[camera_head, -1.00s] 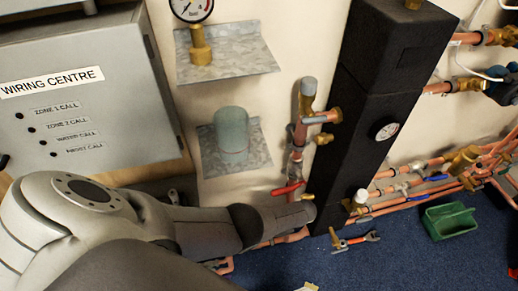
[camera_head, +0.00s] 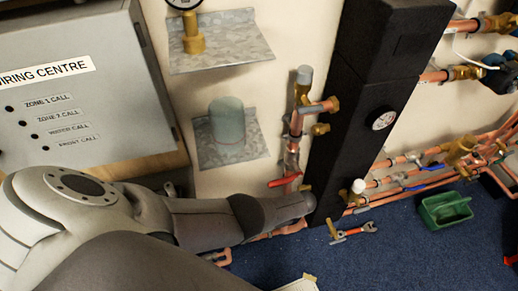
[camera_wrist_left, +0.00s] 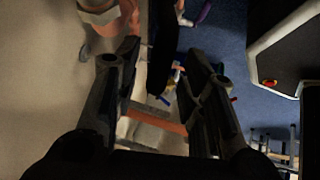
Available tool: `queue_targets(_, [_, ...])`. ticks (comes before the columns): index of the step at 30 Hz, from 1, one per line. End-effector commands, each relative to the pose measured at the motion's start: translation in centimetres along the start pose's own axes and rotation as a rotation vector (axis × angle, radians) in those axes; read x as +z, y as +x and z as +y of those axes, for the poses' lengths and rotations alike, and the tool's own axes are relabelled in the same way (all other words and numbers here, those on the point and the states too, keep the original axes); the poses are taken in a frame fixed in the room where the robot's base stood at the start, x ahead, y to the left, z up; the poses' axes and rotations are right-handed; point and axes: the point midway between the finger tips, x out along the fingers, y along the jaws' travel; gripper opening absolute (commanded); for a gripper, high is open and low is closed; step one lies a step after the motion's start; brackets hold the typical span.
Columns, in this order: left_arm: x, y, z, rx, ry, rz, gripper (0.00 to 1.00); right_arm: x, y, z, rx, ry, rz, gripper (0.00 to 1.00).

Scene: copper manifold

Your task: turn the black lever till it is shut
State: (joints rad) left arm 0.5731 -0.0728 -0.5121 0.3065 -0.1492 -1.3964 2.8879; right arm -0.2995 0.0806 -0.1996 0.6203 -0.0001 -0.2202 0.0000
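I cannot clearly make out a black lever in the head view. My left arm comes in from the left, and its wrist end (camera_head: 290,207) is at the lower pipework beside the tall black column (camera_head: 372,75). The left fingers are hidden there. In the left wrist view the left gripper (camera_wrist_left: 161,52) is open, its two dark fingers well apart. A dark upright shape (camera_wrist_left: 162,50) shows between them; I cannot tell whether it is the lever or the column. A copper pipe (camera_wrist_left: 160,122) crosses lower down between the fingers. My right gripper is not in view.
A red lever (camera_head: 284,181) sits on the pipe just above my left wrist. A grey wiring box (camera_head: 90,115) and a shelf with a grey-green cylinder (camera_head: 227,120) are at left.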

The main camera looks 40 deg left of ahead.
Motion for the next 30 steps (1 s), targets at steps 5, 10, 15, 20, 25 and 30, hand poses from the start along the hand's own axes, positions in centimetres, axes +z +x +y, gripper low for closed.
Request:
queue_targets(5, [0.0, -0.2, 0.0, 0.000, 0.000, 0.000, 0.38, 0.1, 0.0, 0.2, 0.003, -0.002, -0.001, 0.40])
queue_targets(10, [0.1, -1.3, -0.1, 0.000, 0.001, -0.002, 0.38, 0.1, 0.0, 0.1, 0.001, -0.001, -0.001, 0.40])
queue_targets(15, [0.0, -2.9, 0.0, 0.000, -0.001, -0.002, 0.38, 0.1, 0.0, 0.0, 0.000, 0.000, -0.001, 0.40])
queue_targets(20, [0.1, -5.7, 0.0, 0.000, 0.000, -0.005, 0.38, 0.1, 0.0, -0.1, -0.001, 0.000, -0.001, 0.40])
queue_targets(25, [0.1, -9.2, 0.0, 0.000, -0.001, -0.005, 0.38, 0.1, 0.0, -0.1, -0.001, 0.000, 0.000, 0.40])
queue_targets(30, [0.1, -11.3, 0.0, 0.000, 0.001, -0.002, 0.38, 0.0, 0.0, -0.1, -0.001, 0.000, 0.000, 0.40])
